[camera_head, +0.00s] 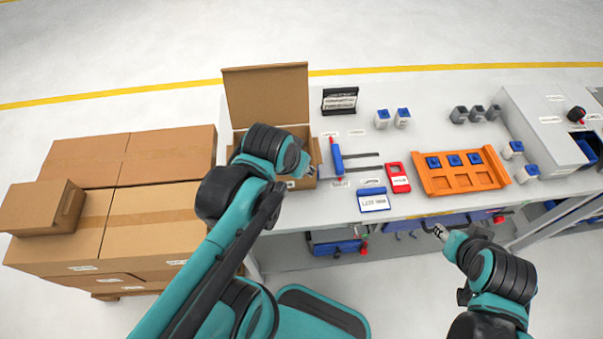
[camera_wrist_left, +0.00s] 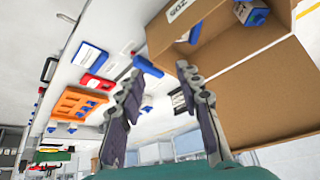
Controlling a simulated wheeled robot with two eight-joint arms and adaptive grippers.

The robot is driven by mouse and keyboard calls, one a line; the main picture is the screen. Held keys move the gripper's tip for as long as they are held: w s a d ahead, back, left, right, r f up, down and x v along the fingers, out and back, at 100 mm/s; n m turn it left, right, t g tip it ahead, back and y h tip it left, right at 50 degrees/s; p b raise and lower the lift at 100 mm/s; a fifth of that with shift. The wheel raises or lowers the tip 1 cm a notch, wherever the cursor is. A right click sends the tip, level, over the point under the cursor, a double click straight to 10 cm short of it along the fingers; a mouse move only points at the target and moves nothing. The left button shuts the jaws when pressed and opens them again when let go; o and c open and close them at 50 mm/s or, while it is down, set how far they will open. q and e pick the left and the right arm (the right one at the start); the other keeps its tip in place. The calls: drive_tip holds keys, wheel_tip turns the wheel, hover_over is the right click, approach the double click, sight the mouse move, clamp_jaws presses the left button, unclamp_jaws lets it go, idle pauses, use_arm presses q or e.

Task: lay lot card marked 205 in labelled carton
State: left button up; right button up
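The open carton (camera_head: 264,98) stands at the table's left end with its back flap raised. In the left wrist view the carton (camera_wrist_left: 215,50) shows a white label (camera_wrist_left: 178,9) that seems to read 205, and blue-and-grey items (camera_wrist_left: 251,13) inside. My left gripper (camera_head: 306,168) is at the carton's right front corner; in its wrist view the fingers (camera_wrist_left: 158,75) are apart with nothing between them. A black rack (camera_head: 340,101) right of the carton holds white cards with writing; I cannot make out 205. My right gripper (camera_head: 439,231) hangs before the table's front edge, its opening unclear.
A blue tool (camera_head: 337,158), a blue-edged card or board (camera_head: 373,200), a red device (camera_head: 397,178) and an orange tray (camera_head: 435,181) lie on the table. Grey-and-blue pieces (camera_head: 402,117) stand behind. Stacked closed cartons (camera_head: 150,210) are at left.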

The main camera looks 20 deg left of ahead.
use_arm(q)
drive_tip(key=shift+s+d+f+n+t, duration=0.15)
drive_tip(key=shift+s+d+t, duration=0.2)
drive_tip(key=shift+s+d, duration=0.15)
drive_tip(key=shift+s+d+f+n+t, duration=0.1)
drive_tip(key=shift+s+d+n+t, duration=0.05)
drive_tip(key=shift+s+d+t, duration=0.25)
drive_tip(key=shift+f, duration=0.1)
wheel_tip(320, 180, down, 3)
drive_tip(key=b, duration=0.3)
idle(0.4)
